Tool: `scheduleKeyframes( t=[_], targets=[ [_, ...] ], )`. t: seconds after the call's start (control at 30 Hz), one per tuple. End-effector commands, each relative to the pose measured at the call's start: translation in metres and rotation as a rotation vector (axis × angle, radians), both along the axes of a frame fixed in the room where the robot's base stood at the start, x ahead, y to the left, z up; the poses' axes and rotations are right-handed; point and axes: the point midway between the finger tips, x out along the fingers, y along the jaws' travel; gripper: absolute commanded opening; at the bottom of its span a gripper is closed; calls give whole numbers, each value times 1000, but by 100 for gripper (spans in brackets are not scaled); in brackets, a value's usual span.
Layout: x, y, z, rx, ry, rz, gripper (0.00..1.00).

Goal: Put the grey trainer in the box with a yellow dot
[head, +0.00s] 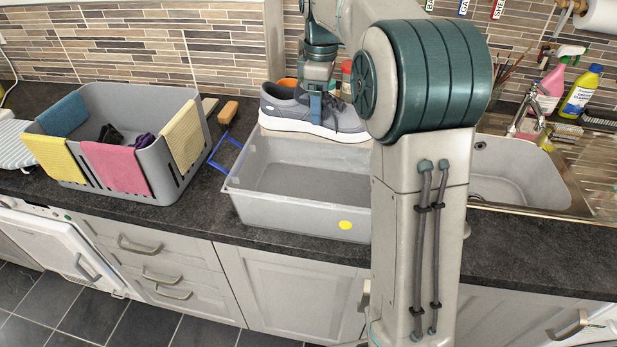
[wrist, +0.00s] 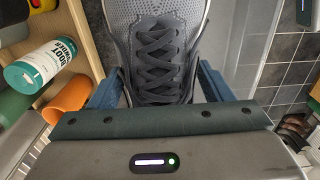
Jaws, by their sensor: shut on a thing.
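The grey trainer (head: 300,112) has dark laces and a white sole. In the head view it is at the back edge of the grey box, seemingly held above it. My gripper (head: 316,105) points down and is shut on the trainer; the wrist view shows the laced top of the trainer (wrist: 160,60) between the two blue fingers. The grey box with a yellow dot (head: 345,225) stands on the dark worktop, open at the top, and its visible inside is empty. My arm hides the box's right end and part of the trainer's toe.
A grey basket (head: 115,110) with coloured cloths over its rim stands at left. A blue handle-like frame (head: 226,152) and a wooden-handled brush (head: 228,112) lie between. A boot-powder tub (wrist: 40,75) shows in the wrist view.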

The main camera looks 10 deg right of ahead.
Motion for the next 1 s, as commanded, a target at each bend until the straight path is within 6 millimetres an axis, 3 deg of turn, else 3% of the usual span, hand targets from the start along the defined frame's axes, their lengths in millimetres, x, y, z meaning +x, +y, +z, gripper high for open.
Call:
scheduleKeyframes(
  t=[0.17,0.5,0.6,0.83,1.0],
  targets=[
    [0,2,-15,0,3,3,42],
    [-1,1,-102,0,5,1,42],
    [-1,0,-120,0,3,0,42],
    [0,0,-141,0,1,0,42],
    [-1,0,-168,0,3,0,42]
  ],
)
